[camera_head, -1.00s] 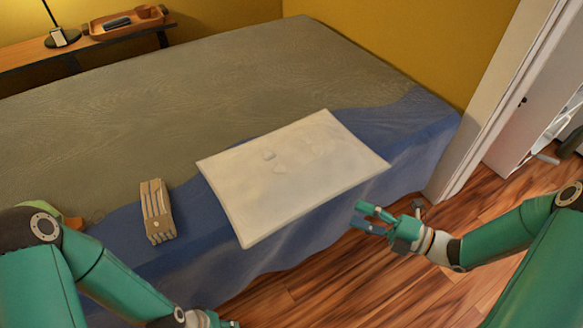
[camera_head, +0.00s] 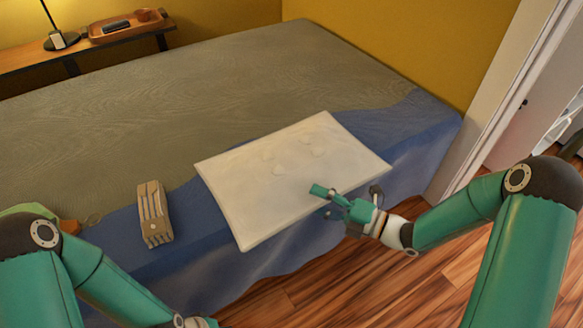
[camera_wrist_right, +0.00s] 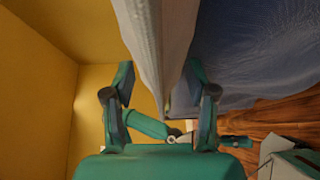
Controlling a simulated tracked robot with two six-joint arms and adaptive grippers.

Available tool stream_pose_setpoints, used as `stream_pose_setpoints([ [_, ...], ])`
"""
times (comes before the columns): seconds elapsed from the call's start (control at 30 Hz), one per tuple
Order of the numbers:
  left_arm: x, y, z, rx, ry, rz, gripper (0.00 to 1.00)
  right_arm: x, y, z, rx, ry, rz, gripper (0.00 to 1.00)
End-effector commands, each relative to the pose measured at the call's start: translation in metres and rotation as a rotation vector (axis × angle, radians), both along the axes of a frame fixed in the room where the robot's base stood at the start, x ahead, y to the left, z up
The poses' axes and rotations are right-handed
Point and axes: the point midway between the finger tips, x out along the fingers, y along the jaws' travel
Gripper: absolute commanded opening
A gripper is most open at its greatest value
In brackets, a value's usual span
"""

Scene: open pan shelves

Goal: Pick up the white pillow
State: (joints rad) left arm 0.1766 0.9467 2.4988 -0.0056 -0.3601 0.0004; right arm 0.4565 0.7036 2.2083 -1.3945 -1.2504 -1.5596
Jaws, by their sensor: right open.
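The white pillow (camera_head: 270,170) lies flat on the near edge of the bed, its front side at the blue border. My right gripper (camera_head: 328,201) is at the pillow's front right edge, its upper finger over the top surface. In the right wrist view the open fingers of the right gripper (camera_wrist_right: 164,100) stand on either side of the pillow (camera_wrist_right: 160,40), whose edge reaches in between them. I cannot tell whether they touch it. My left arm comes in at lower left, and its gripper (camera_head: 203,322) is mostly cut off by the bottom edge.
The bed (camera_head: 200,100) has a grey cover with a blue border (camera_head: 190,225). A shelf (camera_head: 80,50) with a lamp (camera_head: 55,30) and tray (camera_head: 125,27) stands at back left. Wooden floor (camera_head: 440,270) is clear at right.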

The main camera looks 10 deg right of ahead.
Motion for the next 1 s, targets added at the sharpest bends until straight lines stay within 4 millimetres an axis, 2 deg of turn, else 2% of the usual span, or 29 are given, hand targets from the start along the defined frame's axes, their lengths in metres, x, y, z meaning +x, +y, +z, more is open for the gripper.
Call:
stream_pose_setpoints([
  [0.1, 0.0000, 0.0000, 0.0002, 0.000, 0.000, 0.000, 0.40, -0.0001, -0.0002, 0.0000, 0.000, 0.000, 0.000, 0.57],
  [0.13, 0.0000, 0.0000, 0.0002, 0.000, 0.000, 0.000, 0.40, -0.0001, -0.0002, 0.0000, 0.000, 0.000, 0.000, 0.54],
  [0.4, 0.0000, 0.0000, 0.0002, 0.000, 0.000, 0.000, 0.40, -0.0003, 0.0000, -0.0002, 0.001, 0.001, 0.001, 0.09],
  [0.47, 0.0000, 0.0000, 0.0002, 0.000, 0.000, 0.000, 0.40, -0.0003, 0.0000, -0.0003, 0.000, 0.001, 0.001, 0.00],
  [1.0, 0.0000, 0.0000, 0.0021, 0.000, 0.000, 0.000, 0.40, -0.0002, 0.0003, 0.0047, -0.001, 0.000, 0.002, 0.00],
])
